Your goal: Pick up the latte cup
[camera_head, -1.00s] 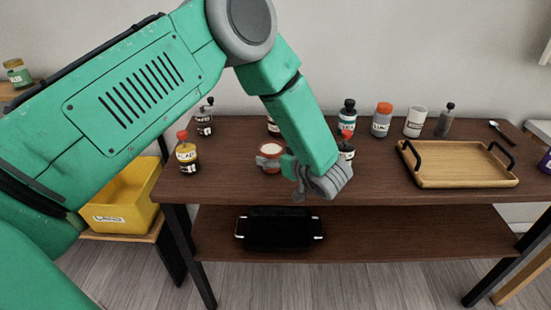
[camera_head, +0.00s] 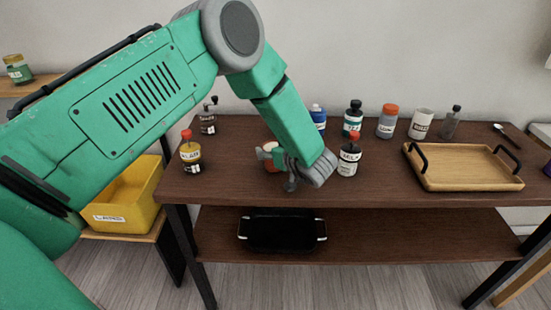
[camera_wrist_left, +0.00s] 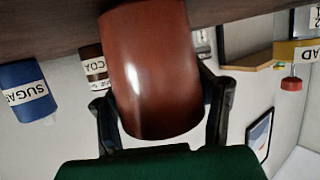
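The latte cup (camera_head: 265,153) is a small reddish-brown cup with a pale top, standing on the dark wooden table. My left gripper (camera_head: 285,168) is beside it and partly covers it in the head view. In the left wrist view the cup (camera_wrist_left: 155,75) fills the middle, and the fingers (camera_wrist_left: 160,115) stand on both sides of it. They look spread around the cup; firm contact cannot be made out. The label is not seen. My right gripper is in neither view.
A dark bottle (camera_head: 349,156) stands close to the right of my left gripper. A yellow-labelled bottle (camera_head: 190,154) is left of the cup. Several jars line the back, including a blue one (camera_head: 318,118). A wooden tray (camera_head: 465,180) lies on the right.

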